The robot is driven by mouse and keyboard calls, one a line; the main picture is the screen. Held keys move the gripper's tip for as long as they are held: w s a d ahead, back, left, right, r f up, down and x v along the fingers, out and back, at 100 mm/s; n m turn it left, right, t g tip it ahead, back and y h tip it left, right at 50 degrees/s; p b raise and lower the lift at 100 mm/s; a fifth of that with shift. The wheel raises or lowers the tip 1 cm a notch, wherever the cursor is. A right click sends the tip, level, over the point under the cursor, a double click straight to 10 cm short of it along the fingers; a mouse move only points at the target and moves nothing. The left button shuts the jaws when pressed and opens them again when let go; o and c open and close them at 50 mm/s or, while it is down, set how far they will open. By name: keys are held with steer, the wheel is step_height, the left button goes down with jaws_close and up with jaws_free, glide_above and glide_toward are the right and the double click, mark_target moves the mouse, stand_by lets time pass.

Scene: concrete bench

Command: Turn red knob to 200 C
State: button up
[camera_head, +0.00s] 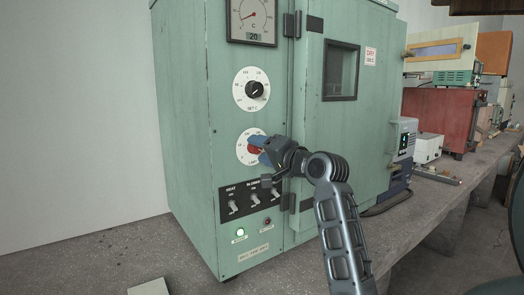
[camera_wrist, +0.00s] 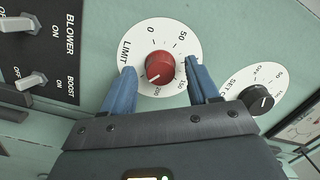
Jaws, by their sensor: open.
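The red knob (camera_wrist: 160,67) sits at the middle of a white dial marked LIMIT (camera_wrist: 180,36) in the wrist view. My gripper (camera_wrist: 159,66) is open, with one blue finger on each side of the knob and visible gaps between. In the head view, my gripper (camera_head: 262,148) is at the green cabinet's front (camera_head: 190,130) and partly covers the red knob (camera_head: 253,149) and the LIMIT dial (camera_head: 243,158).
A black SET C knob (camera_head: 255,89) is above the red one; it also shows at right in the wrist view (camera_wrist: 259,98). A black switch panel (camera_head: 245,202) with HEAT and BLOWER toggles lies below. A temperature gauge (camera_head: 252,20) is at the top.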

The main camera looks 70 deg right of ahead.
steer(key=c, duration=1)
steer(key=shift+c, duration=0.2)
steer(key=shift+n, duration=0.3)
steer(key=n, duration=0.4)
steer(key=n+b, duration=0.1)
steer(key=n, duration=0.3)
steer(key=shift+n+g, duration=0.4)
steer(key=o, duration=1)
steer(key=shift+r, duration=0.1)
